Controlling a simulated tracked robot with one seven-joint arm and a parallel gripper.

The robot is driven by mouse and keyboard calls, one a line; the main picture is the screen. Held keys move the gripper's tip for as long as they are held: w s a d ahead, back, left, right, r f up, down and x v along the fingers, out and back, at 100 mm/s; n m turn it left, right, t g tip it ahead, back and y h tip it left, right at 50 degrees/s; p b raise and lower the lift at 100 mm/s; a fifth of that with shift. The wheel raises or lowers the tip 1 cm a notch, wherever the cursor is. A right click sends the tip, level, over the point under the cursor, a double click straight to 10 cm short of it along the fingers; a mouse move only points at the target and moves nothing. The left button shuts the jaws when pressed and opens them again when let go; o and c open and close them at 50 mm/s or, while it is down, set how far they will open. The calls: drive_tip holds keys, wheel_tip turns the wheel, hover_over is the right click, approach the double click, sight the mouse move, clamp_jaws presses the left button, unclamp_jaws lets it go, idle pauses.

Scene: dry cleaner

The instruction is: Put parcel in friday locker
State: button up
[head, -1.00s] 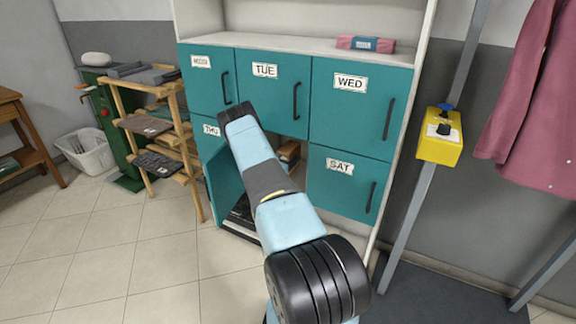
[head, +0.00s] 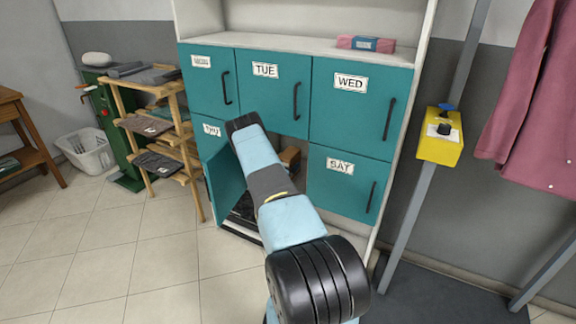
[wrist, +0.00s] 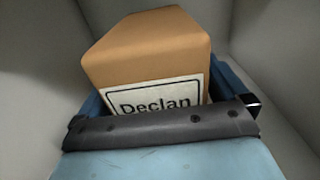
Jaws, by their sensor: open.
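The parcel (wrist: 150,50) is a brown box with a white label reading "Declan", seen in the wrist view inside a pale-walled compartment. My gripper (wrist: 165,95) is open, with blue fingers at the left and right of the parcel; I cannot tell whether they touch it. In the head view, part of the brown parcel (head: 290,157) shows in the open lower-middle compartment, right of my arm. That compartment lies between the THU and SAT lockers, and its teal door (head: 226,178) is swung out to the left. Its own label is not visible.
The WED (head: 362,105), TUE (head: 262,90) and SAT (head: 343,185) lockers are shut. A pink bundle (head: 366,43) lies on the shelf above. A yellow control box (head: 440,148) on a post stands right; a wooden rack (head: 158,135) stands left. The floor at front left is clear.

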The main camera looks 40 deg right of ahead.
drive_tip(key=v, duration=1.2)
